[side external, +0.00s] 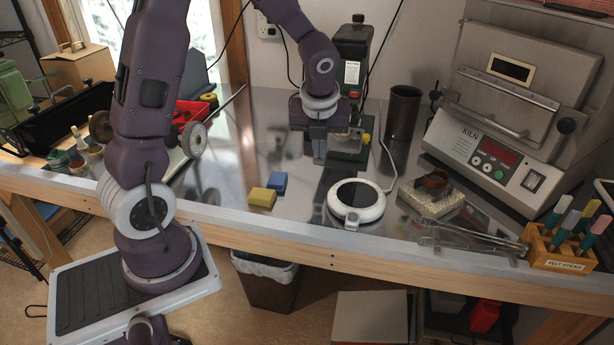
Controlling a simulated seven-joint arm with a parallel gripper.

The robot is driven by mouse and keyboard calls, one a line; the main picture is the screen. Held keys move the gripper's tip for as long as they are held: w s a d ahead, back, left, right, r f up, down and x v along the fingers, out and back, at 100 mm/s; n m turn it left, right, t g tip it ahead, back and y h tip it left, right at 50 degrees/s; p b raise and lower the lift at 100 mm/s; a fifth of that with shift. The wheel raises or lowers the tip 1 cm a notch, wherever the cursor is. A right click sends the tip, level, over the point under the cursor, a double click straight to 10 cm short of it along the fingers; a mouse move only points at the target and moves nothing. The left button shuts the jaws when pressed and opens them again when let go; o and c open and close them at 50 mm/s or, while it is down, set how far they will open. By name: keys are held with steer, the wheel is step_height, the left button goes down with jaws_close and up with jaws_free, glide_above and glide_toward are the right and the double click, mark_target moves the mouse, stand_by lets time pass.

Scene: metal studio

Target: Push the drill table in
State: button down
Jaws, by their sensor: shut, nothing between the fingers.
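The drill press (353,62) stands at the back middle of the metal-topped bench, dark green with a white label. My gripper (319,160) is in front of it, pointing down, with its fingers shut and nothing between them. The gripper hides part of the press. The drill table is partly covered there, and I cannot tell how far out it sits or whether my fingers touch it. The dark base of the press (352,153) shows to the right of the fingers.
A white round device (357,216) with a cord lies in front of the press. Yellow (262,198) and blue blocks lie left of it. A dark cylinder (403,112) and a kiln (512,130) stand right. Tweezers and a felt-sticks holder (558,250) are front right.

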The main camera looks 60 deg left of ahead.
steer(key=w+a, duration=0.2)
steer(key=a, duration=0.1)
steer(key=shift+w, duration=0.4)
steer(key=shift+r, duration=0.1)
steer(key=s+d+r, duration=0.5)
steer(key=d+r, duration=0.2)
steer(key=r, duration=0.2)
steer(key=s+d+r+n+t+h, duration=0.1)
steer(key=s+d+n, duration=0.4)
steer(key=s+n, duration=0.4)
steer(key=s+d+r+n+t+h, duration=0.2)
steer(key=s+d+n, duration=0.3)
steer(key=s+n, duration=0.5)
steer(key=n, duration=0.6)
steer(key=shift+s+d+r, duration=0.2)
steer(key=shift+r, duration=0.05)
